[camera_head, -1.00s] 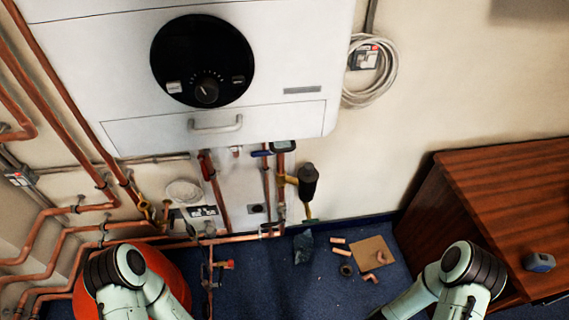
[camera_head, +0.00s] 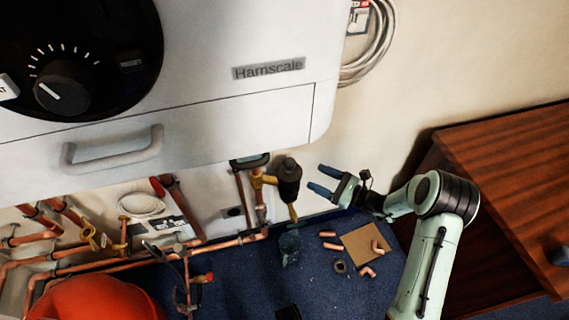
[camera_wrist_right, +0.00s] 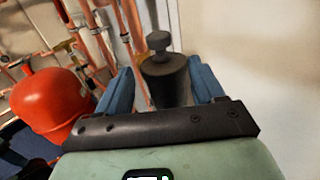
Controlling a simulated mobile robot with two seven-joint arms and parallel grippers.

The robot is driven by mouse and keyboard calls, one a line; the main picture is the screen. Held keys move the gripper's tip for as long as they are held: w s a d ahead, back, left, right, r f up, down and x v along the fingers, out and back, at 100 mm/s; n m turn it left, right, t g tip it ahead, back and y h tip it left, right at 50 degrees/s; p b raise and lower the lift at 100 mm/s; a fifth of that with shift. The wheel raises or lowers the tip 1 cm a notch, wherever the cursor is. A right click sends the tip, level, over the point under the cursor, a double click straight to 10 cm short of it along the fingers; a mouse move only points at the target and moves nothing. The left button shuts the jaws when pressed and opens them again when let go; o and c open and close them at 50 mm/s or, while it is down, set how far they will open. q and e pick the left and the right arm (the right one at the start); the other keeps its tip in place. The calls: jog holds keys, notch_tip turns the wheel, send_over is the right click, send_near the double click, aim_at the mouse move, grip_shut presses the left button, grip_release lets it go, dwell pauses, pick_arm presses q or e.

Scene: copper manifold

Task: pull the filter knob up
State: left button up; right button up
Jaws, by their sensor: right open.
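The filter (camera_head: 287,188) is a dark cylinder on brass fittings below the boiler, with a small black filter knob (camera_head: 289,164) on top. My right gripper (camera_head: 321,179) is open, just right of the filter in the head view, with its blue fingers pointing left at it. In the right wrist view the filter (camera_wrist_right: 165,82) and its knob (camera_wrist_right: 158,41) show ahead, between the two blue fingers in the picture. The fingers do not appear to hold anything. I cannot tell whether they touch the filter. My left gripper is out of view.
The white boiler (camera_head: 240,115) hangs above and left of the filter. Copper pipes (camera_head: 215,246) run below it. A red vessel (camera_head: 98,300) stands at lower left. A wooden cabinet (camera_head: 510,160) is at right. Cardboard (camera_head: 358,243) and loose copper fittings lie on the blue floor.

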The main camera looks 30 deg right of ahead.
aim_at(289, 165)
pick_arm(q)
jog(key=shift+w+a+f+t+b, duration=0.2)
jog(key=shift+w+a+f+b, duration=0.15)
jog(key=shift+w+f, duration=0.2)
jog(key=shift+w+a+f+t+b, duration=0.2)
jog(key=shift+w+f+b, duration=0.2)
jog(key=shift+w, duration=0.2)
pick_arm(e)
jog(key=x, duration=1.1)
jog(key=shift+a, duration=0.15)
jog(key=c, duration=1.2)
notch_tip(289, 165, up, 8)
jog(key=p, duration=0.5)
jog(key=shift+r, duration=0.2)
grip_shut()
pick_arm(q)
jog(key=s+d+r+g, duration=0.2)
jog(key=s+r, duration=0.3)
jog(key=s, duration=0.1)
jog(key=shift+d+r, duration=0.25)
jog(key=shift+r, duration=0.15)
pick_arm(e)
jog(key=shift+f, duration=0.1)
jog(key=o, duration=1.2)
grip_release()
